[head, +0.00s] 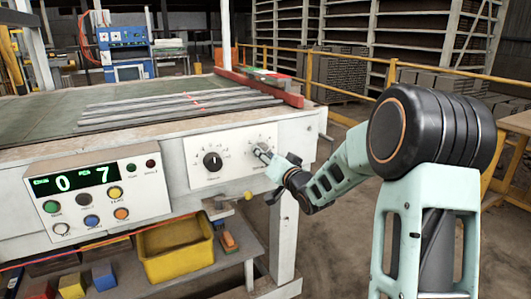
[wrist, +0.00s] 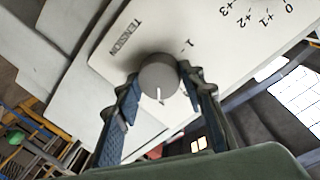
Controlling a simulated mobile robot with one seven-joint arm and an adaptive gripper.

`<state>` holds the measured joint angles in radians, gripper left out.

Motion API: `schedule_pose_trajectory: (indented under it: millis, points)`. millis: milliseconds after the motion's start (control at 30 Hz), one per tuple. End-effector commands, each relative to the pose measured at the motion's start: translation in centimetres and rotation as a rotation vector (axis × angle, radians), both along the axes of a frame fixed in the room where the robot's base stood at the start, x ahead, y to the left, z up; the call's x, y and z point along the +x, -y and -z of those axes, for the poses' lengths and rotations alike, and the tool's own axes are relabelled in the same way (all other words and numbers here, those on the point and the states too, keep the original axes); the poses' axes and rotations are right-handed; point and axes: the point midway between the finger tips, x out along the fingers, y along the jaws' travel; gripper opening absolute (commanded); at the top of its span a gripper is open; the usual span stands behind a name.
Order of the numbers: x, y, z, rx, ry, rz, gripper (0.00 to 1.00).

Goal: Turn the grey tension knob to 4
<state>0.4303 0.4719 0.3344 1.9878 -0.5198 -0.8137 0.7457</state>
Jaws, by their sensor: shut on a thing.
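The grey tension knob (wrist: 160,72) is on a white panel next to the printed word TENSION in the wrist view. My gripper (wrist: 161,82) is shut on it, with one finger on each side. The knob's white pointer line runs toward the bottom of the wrist picture. A 1 shows above and right of the knob; the other numbers around it are hidden or too small to read, so I cannot tell the setting.
A black knob (head: 212,161) with its own scale is left of the grey one. A display box (head: 95,194) with several coloured buttons is farther left. A yellow bin (head: 176,250) sits on the shelf below. Flat bars (head: 180,107) lie on the machine top.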

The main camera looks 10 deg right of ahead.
Motion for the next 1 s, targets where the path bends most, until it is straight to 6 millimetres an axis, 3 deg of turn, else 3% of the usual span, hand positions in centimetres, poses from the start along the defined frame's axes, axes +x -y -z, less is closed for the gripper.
schedule_pose_trajectory:
  millis: [367, 400, 567, 867, 1000]
  points:
    - [0.0, -0.1, 0.0, 0.005, -0.002, -0.001, 0.12]
    - [0.0, -0.1, 0.0, 0.005, -0.002, -0.001, 0.39]
    - [0.0, 0.0, 0.0, 0.004, -0.001, -0.001, 0.54]
    - [-0.1, 0.0, 0.0, 0.004, -0.001, 0.000, 0.54]
    - [-1.3, 0.4, -0.1, 0.003, -0.001, 0.001, 0.54]
